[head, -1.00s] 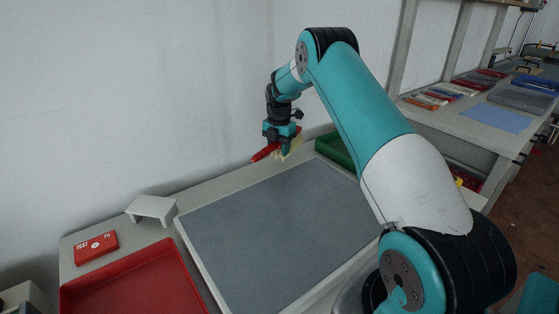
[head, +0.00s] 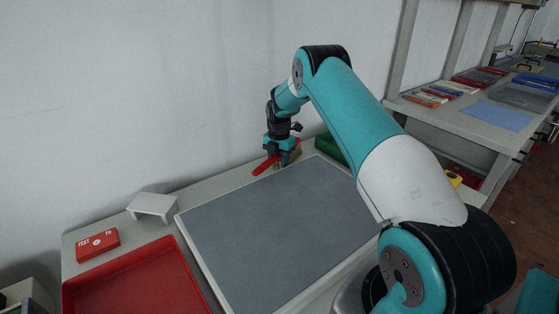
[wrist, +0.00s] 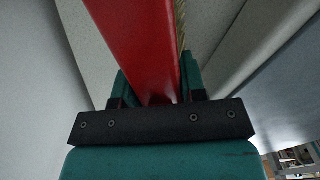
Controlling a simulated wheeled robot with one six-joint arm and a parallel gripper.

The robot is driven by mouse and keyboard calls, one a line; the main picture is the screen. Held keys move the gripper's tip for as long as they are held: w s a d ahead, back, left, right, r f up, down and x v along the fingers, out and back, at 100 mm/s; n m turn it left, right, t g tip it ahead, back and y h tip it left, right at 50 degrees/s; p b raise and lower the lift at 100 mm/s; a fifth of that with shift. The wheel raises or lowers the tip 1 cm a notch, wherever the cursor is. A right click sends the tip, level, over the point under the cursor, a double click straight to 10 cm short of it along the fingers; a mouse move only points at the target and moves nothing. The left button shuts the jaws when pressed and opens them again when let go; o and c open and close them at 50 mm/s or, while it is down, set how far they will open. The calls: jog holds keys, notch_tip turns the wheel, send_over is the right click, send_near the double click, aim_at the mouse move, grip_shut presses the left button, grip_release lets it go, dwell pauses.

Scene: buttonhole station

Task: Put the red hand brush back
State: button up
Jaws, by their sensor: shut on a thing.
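The red hand brush (head: 265,166) is held in my gripper (head: 280,158) near the back edge of the bench, by the wall. Its red handle points to the lower left in the head view, and its tan bristles show beside the jaws. In the wrist view the red brush (wrist: 138,45) runs up from between the jaws (wrist: 155,95), with a strip of bristles along its right side. My gripper is shut on it. I cannot tell whether the bristles touch the bench.
A grey mat (head: 285,230) covers the middle of the bench and is clear. A green bin (head: 331,148) is right of my gripper. A small white stand (head: 153,206), a red box (head: 97,245) and a red tray (head: 140,285) are at the left.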

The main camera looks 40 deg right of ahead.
jog(key=shift+s+f, duration=0.2)
jog(key=shift+f, duration=0.35)
grip_shut()
jog(key=o, duration=1)
grip_release()
